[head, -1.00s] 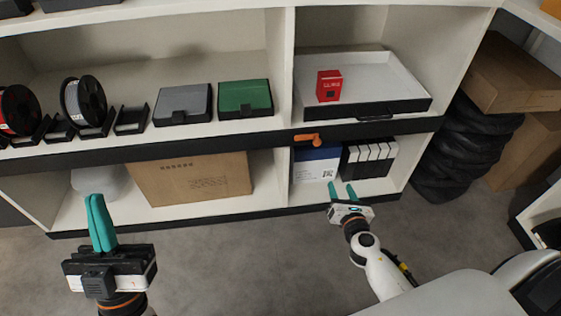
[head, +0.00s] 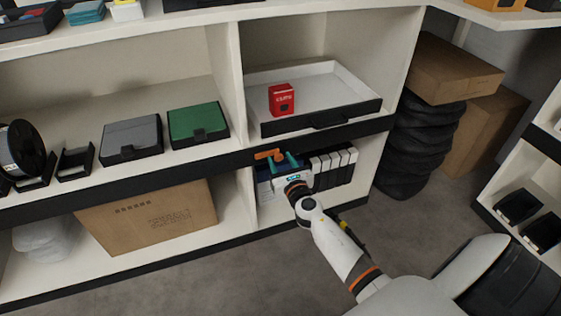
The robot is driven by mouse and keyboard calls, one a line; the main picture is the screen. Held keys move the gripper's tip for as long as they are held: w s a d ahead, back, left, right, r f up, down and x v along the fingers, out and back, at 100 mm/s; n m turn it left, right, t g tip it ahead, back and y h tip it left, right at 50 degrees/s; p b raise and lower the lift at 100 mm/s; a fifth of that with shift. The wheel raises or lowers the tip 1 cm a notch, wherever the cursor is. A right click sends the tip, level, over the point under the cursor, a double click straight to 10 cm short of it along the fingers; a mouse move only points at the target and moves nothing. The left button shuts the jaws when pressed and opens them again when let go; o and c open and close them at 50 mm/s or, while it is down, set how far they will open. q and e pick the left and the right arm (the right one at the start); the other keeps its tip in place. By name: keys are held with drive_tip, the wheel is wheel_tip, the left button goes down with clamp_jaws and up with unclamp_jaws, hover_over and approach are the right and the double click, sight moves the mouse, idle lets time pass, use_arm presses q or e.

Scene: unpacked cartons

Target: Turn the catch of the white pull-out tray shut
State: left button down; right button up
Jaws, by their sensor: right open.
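The white pull-out tray (head: 330,79) with a black front sits in the upper right shelf bay. A red box (head: 281,99) stands in it. The orange catch (head: 266,154) is on the black shelf edge below the tray's left end and lies roughly crosswise. My right gripper (head: 284,161) is open, with its teal fingers just below and right of the catch. I cannot tell whether a finger touches it. My left gripper is out of view.
A large carton (head: 146,216) is to the left. Stacked tyres (head: 420,140) stand to the right of the shelf.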

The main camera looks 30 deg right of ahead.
drive_tip(key=shift+w+d, duration=0.1)
drive_tip(key=shift+w, duration=0.3)
drive_tip(key=shift+c, duration=0.4)
drive_tip(key=c, duration=0.9)
